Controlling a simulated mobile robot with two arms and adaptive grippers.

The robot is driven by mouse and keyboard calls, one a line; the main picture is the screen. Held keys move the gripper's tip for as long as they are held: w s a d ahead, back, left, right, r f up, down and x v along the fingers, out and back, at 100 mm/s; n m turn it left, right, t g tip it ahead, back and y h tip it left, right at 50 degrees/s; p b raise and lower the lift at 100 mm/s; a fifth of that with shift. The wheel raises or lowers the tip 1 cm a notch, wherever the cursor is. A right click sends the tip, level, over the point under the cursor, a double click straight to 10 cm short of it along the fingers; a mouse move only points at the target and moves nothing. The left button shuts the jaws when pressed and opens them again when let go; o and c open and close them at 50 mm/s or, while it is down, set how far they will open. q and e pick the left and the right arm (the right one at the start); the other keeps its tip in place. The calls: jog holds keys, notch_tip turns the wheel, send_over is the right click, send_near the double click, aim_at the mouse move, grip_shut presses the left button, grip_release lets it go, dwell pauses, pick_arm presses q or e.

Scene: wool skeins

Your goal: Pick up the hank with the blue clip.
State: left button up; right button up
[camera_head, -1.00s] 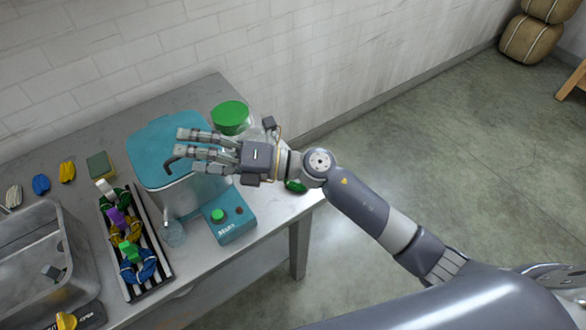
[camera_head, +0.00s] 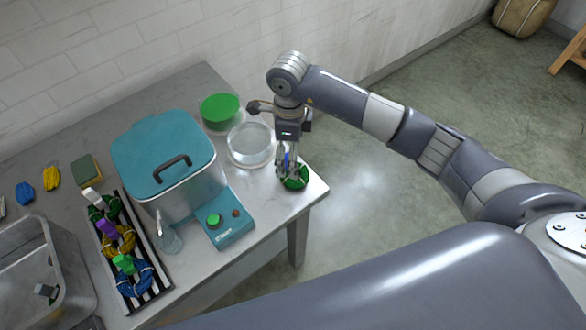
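A green hank (camera_head: 296,184) lies on the grey table near its right corner. A blue clip (camera_head: 287,158) shows above it, between the fingers of my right gripper (camera_head: 287,172). The gripper points down, with its fingertips at the hank, and partly hides both clip and hank. Whether the fingers press on the clip or only stand around it cannot be told. My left gripper is not in view.
A teal-lidded container (camera_head: 170,160), a glass dish (camera_head: 251,145) and a green-lidded jar (camera_head: 220,110) stand left of the gripper. A teal control box (camera_head: 229,222) is in front. A striped rack (camera_head: 163,272) holds hanks with white, purple and green clips.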

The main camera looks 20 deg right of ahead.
notch_tip(320, 180, down, 3)
jog(key=shift+r, duration=0.1)
jog(key=shift+f+p, duration=0.35)
jog(key=shift+p, duration=0.2)
notch_tip(320, 180, down, 4)
jog(key=shift+s+d+r+p, duration=0.15)
jog(key=shift+r+p, duration=0.1)
jog(key=shift+p, duration=0.5)
jog(key=shift+f, duration=0.5)
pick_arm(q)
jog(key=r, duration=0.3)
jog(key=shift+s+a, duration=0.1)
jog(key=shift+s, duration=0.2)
pick_arm(e)
jog(key=c, duration=1)
